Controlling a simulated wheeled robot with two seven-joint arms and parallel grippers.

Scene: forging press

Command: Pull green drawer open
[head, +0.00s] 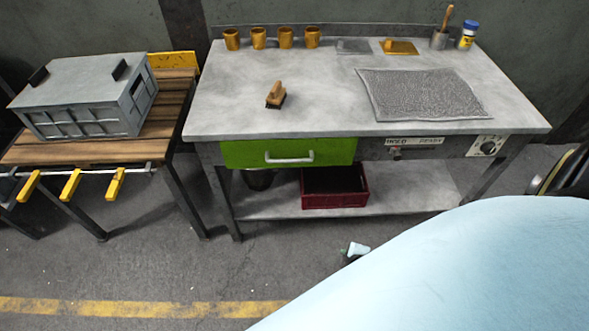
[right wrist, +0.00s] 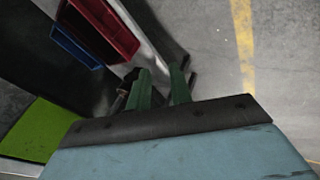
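The green drawer (head: 235,154) sits under the left part of the grey workbench top. Its front looks flush below the bench edge, and it looks shut. A pale bar handle (head: 289,160) runs across its front. In the right wrist view a green panel (right wrist: 42,130), seemingly the drawer front, shows at the lower left. My right gripper (right wrist: 160,72) shows two green fingers standing apart with nothing visible between them. It is off to the side of the green panel, apart from it. My right arm fills the lower right of the head view and hides most of the gripper. My left gripper is out of view.
The workbench (head: 320,100) carries gold cups, a brush (head: 275,94) and a mesh mat (head: 420,95). A red crate (head: 335,199) stands on its lower shelf. At left, a wooden table (head: 70,150) holds a grey box, with yellow clamps (head: 71,185) jutting forward.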

